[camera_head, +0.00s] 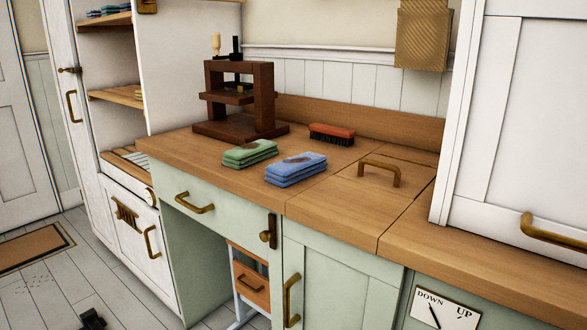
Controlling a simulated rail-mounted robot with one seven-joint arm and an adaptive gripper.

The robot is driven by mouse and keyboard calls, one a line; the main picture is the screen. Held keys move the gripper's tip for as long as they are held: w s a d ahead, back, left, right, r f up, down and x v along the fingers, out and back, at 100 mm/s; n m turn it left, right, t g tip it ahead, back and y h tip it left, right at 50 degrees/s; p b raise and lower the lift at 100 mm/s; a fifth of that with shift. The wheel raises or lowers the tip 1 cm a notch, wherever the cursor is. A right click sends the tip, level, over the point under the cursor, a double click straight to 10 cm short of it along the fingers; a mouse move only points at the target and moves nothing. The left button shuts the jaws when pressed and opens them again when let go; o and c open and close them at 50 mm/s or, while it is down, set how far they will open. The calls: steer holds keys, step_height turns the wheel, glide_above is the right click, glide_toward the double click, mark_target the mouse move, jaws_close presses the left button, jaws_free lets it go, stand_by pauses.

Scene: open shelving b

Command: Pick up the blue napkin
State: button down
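The blue napkin (296,169) is a folded, layered stack with a dark oval mark on top. It lies flat on the wooden countertop near its front edge. A similar green napkin (250,153) lies just to its left. A small black part at the bottom left edge, over the floor, looks like a piece of my gripper (92,320). It is mostly cut off, so its opening does not show. It is well away from the blue napkin, and nothing touches the napkin from above.
A red-brown brush (332,134) lies behind the napkins. A dark wooden press-like stand (240,100) is at the back left. A brass handle (380,171) rises from the counter on the right. A white cabinet (515,110) closes off the right side. The counter's front right is clear.

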steer(key=c, duration=2.4)
jaws_free()
steer(key=o, duration=2.2)
